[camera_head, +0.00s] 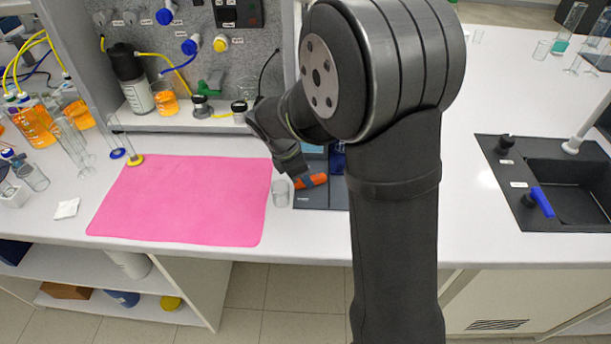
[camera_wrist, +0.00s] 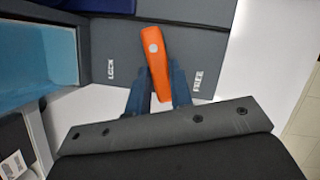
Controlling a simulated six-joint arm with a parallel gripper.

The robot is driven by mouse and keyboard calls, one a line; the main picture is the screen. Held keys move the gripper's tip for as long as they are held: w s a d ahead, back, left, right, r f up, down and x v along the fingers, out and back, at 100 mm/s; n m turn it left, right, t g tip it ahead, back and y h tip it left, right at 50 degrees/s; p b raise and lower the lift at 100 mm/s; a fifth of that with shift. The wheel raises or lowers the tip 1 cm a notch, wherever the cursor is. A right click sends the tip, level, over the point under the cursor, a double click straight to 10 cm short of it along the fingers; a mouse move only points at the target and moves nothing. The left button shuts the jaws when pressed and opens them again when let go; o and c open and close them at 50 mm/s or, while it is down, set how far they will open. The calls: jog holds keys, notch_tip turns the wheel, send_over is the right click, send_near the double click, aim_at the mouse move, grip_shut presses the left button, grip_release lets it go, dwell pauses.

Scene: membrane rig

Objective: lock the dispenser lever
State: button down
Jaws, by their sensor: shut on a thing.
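The dispenser lever (camera_wrist: 155,62) is orange and stands between the printed words LOCK, on the left, and FREE, on the right, in the wrist view. It tilts slightly with its far end to the left. In the head view the lever (camera_head: 311,181) shows at the front of the dark dispenser base (camera_head: 312,201). My gripper (camera_wrist: 160,82) has one finger on each side of the lever and is shut on it. In the head view my gripper (camera_head: 297,172) reaches down to the lever; my arm hides part of the dispenser.
A small clear beaker (camera_head: 280,193) stands just left of the dispenser base. A pink mat (camera_head: 185,200) covers the bench further left and is bare. A dark sink (camera_head: 580,185) is at the right. A shelf with bottles and valves (camera_head: 180,120) stands behind.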

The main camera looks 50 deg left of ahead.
jog(key=m, duration=0.1)
jog(key=m+h, duration=0.1)
jog(key=a+m+g, duration=0.1)
jog(key=m, duration=0.1)
jog(key=shift+w, duration=0.4)
jog(key=shift+w+a+m+g+h, duration=0.15)
jog(key=shift+m+g+h, duration=0.1)
jog(key=shift+m, duration=0.5)
jog(key=shift+w+a+m+g+h, duration=0.15)
jog(key=shift+m+g+h, duration=0.1)
jog(key=shift+m, duration=0.5)
jog(key=c, duration=1.3)
grip_release()
jog(key=shift+v, duration=8.75)
